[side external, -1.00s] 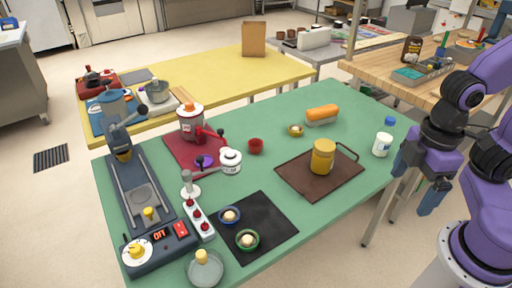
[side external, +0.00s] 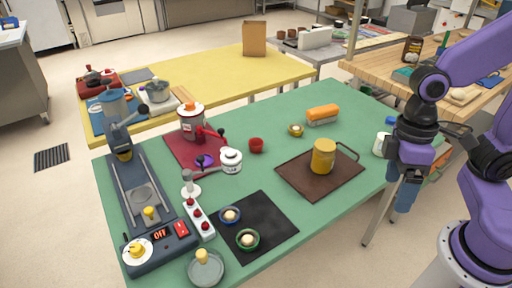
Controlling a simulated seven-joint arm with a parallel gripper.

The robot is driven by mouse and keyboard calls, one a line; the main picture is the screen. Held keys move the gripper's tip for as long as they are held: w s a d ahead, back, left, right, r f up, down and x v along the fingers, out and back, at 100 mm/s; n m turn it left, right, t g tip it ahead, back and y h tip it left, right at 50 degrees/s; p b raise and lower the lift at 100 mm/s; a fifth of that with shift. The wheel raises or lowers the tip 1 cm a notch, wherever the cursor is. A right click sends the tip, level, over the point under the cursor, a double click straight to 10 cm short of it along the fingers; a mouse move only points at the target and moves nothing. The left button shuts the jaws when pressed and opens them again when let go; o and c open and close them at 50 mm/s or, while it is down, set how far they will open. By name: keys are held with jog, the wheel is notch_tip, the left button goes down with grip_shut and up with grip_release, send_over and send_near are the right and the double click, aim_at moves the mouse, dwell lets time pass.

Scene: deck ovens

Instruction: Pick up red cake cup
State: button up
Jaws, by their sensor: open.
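The red cake cup (side external: 256,145) stands on the green table (side external: 284,120), near its middle, and looks empty. It is right of the dark red mat (side external: 180,149) and left of the brown tray (side external: 338,190). My gripper (side external: 397,210) is at the right edge of the table, pointing down, well away from the cup. It is open, with nothing seen between its fingers.
A yellow jar (side external: 323,157) stands on the brown tray. An orange-topped container (side external: 322,115), a small gold cup (side external: 295,130) and a white bottle (side external: 381,145) are nearby. Blue (side external: 230,215) and green (side external: 247,240) cups sit on a black mat (side external: 276,217). Green surface around the red cup is clear.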

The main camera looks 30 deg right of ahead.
jog(key=w+a+f+m+y, duration=0.1)
jog(key=w+m+y, duration=0.1)
jog(key=w+m, duration=0.45)
jog(key=w+a+f+m+g+y, duration=0.1)
jog(key=w+a+f+m+y, duration=0.15)
jog(key=w+m, duration=0.35)
jog(key=w+f+m+y, duration=0.1)
jog(key=w+m+y, duration=0.2)
jog(key=w+m, duration=0.3)
jog(key=w+d+f+m+t+y, duration=0.1)
jog(key=w+d+f+m+t, duration=0.35)
jog(key=w+d+m, duration=0.55)
jog(key=w+d+f+m+t+y, duration=0.1)
jog(key=w+d+f+m+t, duration=0.2)
jog(key=w+d+m+t, duration=0.55)
jog(key=n+g, duration=0.3)
jog(key=g, duration=0.1)
send_near(255, 145)
jog(key=shift+a+r, duration=0.75)
jog(key=shift+a, duration=0.25)
jog(key=shift+s+a+x, duration=0.1)
jog(key=shift+s+x, duration=0.05)
jog(key=shift+x, duration=1.2)
jog(key=shift+s+a+x, duration=0.1)
jog(key=shift+s+x, duration=0.1)
jog(key=shift+x, duration=1.1)
jog(key=c, duration=1.1)
